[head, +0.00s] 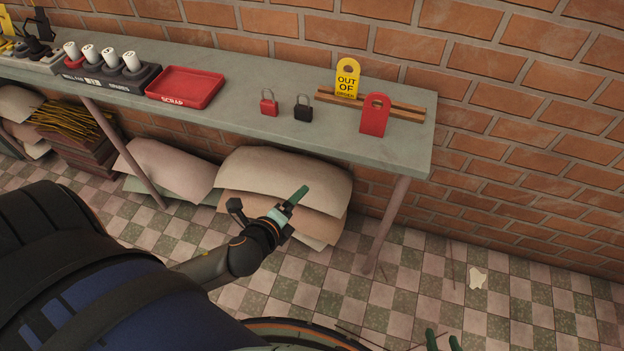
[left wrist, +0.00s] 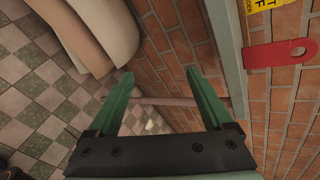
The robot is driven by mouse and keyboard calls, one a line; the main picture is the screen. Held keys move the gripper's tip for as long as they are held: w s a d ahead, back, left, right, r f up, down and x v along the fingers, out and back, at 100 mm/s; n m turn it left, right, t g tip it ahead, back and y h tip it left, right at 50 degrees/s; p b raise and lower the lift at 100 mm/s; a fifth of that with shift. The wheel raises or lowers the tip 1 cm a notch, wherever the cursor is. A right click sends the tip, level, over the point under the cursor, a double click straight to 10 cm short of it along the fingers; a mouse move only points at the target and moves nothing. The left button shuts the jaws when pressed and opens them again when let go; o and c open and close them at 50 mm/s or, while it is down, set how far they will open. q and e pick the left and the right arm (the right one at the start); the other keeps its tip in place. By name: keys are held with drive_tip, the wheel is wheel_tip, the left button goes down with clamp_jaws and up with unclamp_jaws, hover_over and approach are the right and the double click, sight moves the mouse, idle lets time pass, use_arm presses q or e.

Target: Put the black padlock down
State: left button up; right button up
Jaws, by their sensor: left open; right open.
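The black padlock (head: 303,114) stands upright on the grey workbench (head: 250,120), its shackle up, right beside the red padlock (head: 269,107). Neither gripper touches it. My left gripper (head: 297,197) is in front of the bench, below the padlocks in the head view. In the left wrist view its green jaws (left wrist: 158,78) are wide apart with nothing between them. My right gripper (head: 442,335) shows only its green fingertips at the bottom edge of the head view, apart and empty. The black padlock is not in the left wrist view.
A red scrap tray (head: 186,87) is left of the padlocks. A wooden rack (head: 400,107) with a yellow tag (head: 347,78) and a red tag (head: 375,114) is to their right. Sacks (head: 285,173) lie under the bench. A bench leg (head: 386,225) stands at the right.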

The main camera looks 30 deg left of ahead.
use_arm(q)
drive_tip(key=s+d+f+n+g+h, duration=0.1)
drive_tip(key=s+d+f+n+h, duration=0.1)
drive_tip(key=n, duration=0.7)
drive_tip(key=s+d+f+n+g+h, duration=0.1)
drive_tip(key=s+d+f+n, duration=0.3)
drive_tip(key=d+n, duration=0.5)
drive_tip(key=s+h, duration=0.1)
drive_tip(key=s, duration=0.1)
drive_tip(key=shift+s+d+h, duration=0.15)
drive_tip(key=shift+s+h, duration=0.15)
